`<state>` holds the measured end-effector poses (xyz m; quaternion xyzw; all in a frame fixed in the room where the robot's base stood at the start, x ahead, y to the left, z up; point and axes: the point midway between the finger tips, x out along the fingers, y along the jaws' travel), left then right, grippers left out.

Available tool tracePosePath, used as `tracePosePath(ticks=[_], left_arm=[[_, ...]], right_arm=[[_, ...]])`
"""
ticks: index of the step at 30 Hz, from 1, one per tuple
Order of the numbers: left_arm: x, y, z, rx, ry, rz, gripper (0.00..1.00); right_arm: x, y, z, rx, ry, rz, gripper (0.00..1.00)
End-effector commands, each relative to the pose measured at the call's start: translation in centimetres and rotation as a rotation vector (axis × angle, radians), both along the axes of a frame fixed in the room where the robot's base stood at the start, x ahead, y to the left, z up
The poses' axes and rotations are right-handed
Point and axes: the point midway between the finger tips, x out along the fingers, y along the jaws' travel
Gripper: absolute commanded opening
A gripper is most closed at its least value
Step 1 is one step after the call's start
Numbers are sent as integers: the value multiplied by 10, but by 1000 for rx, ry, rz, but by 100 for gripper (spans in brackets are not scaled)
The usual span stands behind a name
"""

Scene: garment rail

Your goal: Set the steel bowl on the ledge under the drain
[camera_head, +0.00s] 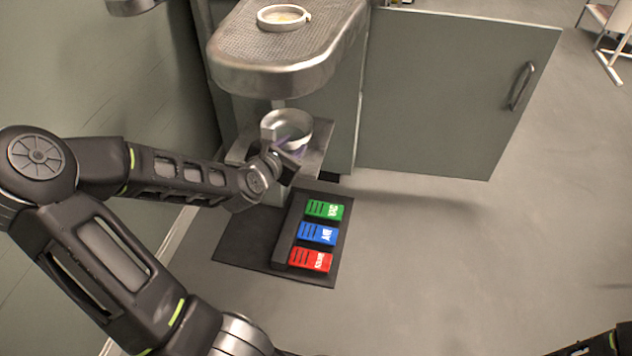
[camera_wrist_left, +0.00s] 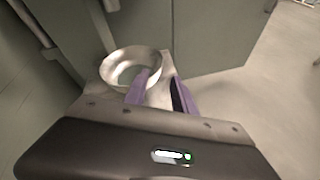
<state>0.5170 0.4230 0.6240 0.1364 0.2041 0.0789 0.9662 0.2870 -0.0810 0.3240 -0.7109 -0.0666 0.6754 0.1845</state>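The steel bowl (camera_head: 287,128) is upright on the flat metal ledge (camera_head: 318,146), below the overhanging steel basin (camera_head: 290,78). The round drain ring (camera_head: 284,17) is in the basin's top. My left gripper (camera_head: 291,150) is at the bowl's near side. In the left wrist view its purple fingers (camera_wrist_left: 163,92) are apart, with bare ledge (camera_wrist_left: 160,97) showing between them. The left finger overlaps the near right rim of the bowl (camera_wrist_left: 118,58); I cannot tell whether it touches. My right gripper is out of view.
A mat (camera_head: 243,245) with green (camera_head: 325,209), blue (camera_head: 318,233) and red (camera_head: 311,259) pedals lies on the floor before the ledge. A grey cabinet door (camera_head: 440,90) stands open at right. The floor (camera_head: 440,270) at right is clear.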

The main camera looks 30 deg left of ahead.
Motion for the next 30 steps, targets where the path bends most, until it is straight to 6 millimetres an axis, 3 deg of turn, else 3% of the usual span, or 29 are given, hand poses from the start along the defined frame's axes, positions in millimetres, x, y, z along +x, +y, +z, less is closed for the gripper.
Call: tracePosePath(ticks=[6, 10, 14, 17, 20, 24, 27, 30], left_arm=[[1, -5, -3, 10, 8, -17, 32], [6, -30, -19, 60, 50, -103, 32], [10, -83, -54, 177, 131, -296, 32], [4, -145, -94, 314, 207, -525, 32], [-16, -214, -139, 492, 269, -817, 32], [-73, -299, -200, 780, 302, -1274, 32], [-126, -337, -239, 999, 282, -1609, 32], [-174, -351, -269, 1196, 236, -1900, 32]], right_arm=[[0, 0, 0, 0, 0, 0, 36], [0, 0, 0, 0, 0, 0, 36], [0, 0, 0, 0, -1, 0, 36], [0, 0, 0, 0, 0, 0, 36], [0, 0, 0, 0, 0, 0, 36], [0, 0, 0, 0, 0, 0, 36], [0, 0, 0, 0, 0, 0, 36], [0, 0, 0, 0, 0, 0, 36]])
